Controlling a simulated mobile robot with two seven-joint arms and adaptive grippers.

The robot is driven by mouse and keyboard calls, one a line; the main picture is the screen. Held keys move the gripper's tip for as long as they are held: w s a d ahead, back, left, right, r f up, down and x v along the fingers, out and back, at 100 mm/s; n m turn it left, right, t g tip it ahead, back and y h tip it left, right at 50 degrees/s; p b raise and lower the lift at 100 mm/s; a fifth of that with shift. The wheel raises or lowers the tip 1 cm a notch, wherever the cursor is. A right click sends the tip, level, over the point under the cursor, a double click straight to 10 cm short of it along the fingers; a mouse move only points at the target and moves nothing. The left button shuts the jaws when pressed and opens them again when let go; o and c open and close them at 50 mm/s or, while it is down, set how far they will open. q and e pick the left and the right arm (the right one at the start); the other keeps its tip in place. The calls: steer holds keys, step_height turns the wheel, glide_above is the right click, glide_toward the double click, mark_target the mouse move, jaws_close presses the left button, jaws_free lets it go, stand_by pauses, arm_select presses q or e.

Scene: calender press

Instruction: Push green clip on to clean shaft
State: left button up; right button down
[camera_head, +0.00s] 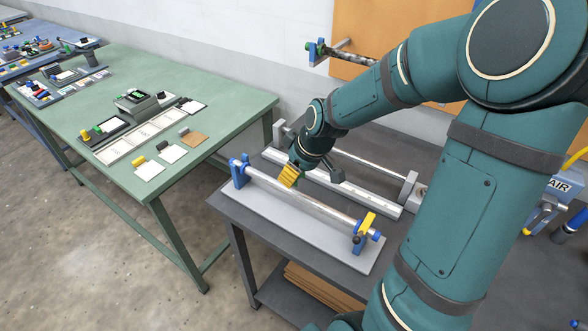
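A clean-looking bare metal shaft (310,205) lies across two blue supports on a light grey base plate at the front of the dark bench. A yellow clip-like piece (367,222) stands at its right support. My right gripper (293,178) is over the shaft's left-middle part, pointing down. A yellow ribbed piece shows at its tip; I cannot tell whether it is held or part of the fingers. A small green piece (308,46), perhaps the green clip, is at the left end of a dark, spotted shaft (345,56) by the wall. My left gripper is out of view.
Behind the front shaft is a light metal rail (375,202) and a second bar (365,165) between end blocks. A green table (215,115) with trays and cards stands at left. An orange board (380,25) is on the wall. My arm hides much of the right side.

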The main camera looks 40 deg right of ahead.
mark_target(293, 191)
steer(key=shift+f+b, duration=1)
steer(key=shift+f, duration=0.7)
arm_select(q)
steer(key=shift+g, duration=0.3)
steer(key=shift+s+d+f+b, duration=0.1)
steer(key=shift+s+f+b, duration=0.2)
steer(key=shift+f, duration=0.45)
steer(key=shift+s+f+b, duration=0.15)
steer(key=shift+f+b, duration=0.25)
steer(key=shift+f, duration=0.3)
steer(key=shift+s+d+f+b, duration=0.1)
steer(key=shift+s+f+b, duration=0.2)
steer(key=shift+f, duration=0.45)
arm_select(e)
steer(key=shift+f, duration=1.15)
steer(key=c, duration=1.3)
jaws_free()
steer(key=shift+c, duration=1.2)
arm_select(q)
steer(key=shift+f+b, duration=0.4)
arm_select(e)
steer(key=shift+f, duration=0.35)
